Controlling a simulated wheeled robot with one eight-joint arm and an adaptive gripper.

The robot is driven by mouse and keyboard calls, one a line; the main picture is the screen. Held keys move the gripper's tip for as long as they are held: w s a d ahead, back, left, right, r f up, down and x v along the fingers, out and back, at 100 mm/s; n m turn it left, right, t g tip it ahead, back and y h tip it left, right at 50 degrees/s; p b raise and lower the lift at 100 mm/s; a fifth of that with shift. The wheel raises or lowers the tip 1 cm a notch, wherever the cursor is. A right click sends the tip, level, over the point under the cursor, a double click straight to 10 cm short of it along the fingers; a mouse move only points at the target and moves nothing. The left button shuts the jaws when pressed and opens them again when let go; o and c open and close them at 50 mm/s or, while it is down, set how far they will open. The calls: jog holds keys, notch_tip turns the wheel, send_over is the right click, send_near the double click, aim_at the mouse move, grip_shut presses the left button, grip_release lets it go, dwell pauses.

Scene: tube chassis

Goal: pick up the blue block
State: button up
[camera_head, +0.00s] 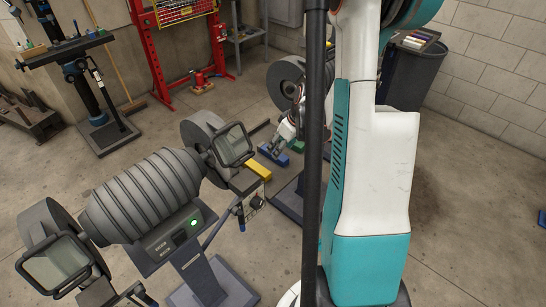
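The blue block (273,157) lies low, right of the large grey machine, between a yellow block and a green block. It is small in the picture and part of it is close to my gripper. My gripper (279,146) points down just above the blue block, with its fingertips at or very near its upper side. The view is too small to tell whether the fingers touch it or how far apart they are. Part of my arm is hidden behind the dark pole and my white and teal body.
The yellow block (258,169) lies just left of and nearer than the blue one. The green block (296,146) is just right. The grey ribbed machine (145,195) fills the left front. A red press frame (150,50) and a dark bin (412,75) stand behind.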

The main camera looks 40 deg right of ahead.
jog(key=b+x, duration=0.2)
jog(key=x, duration=0.3)
jog(key=shift+w+f+b, duration=0.1)
jog(key=shift+f+b, duration=0.05)
jog(key=shift+b, duration=0.2)
jog(key=c, duration=1.1)
